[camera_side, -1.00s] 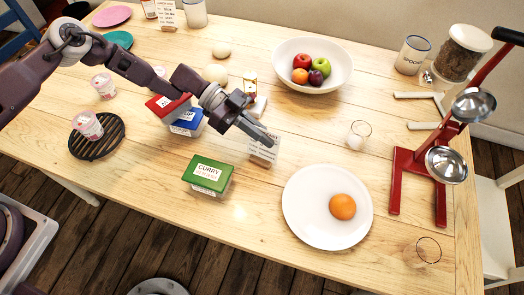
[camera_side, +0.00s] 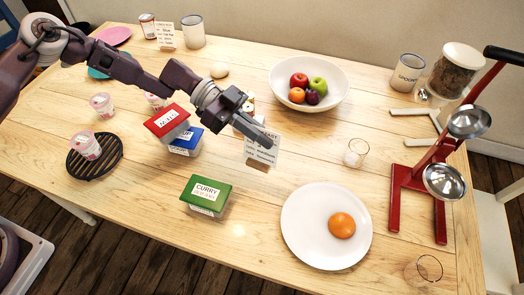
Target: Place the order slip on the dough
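The order slip (camera_side: 262,152) is a small white card with printed text in a wooden foot. My gripper (camera_side: 258,133) is at its top edge and appears shut on it, holding it upright above the table, left of and behind the plate. The fingers hide part of the card's top. A pale round ball that looks like dough (camera_side: 219,69) lies on the table behind my gripper. A second pale ball, seen earlier nearer the gripper, is now hidden behind my arm.
A green curry box (camera_side: 206,194), a blue box (camera_side: 186,142) and a red box (camera_side: 167,121) are left of the slip. A white plate (camera_side: 302,243) holds an orange. A fruit bowl (camera_side: 336,97) stands behind. Another card (camera_side: 166,36) is at the back. A red juicer (camera_side: 410,185) is right.

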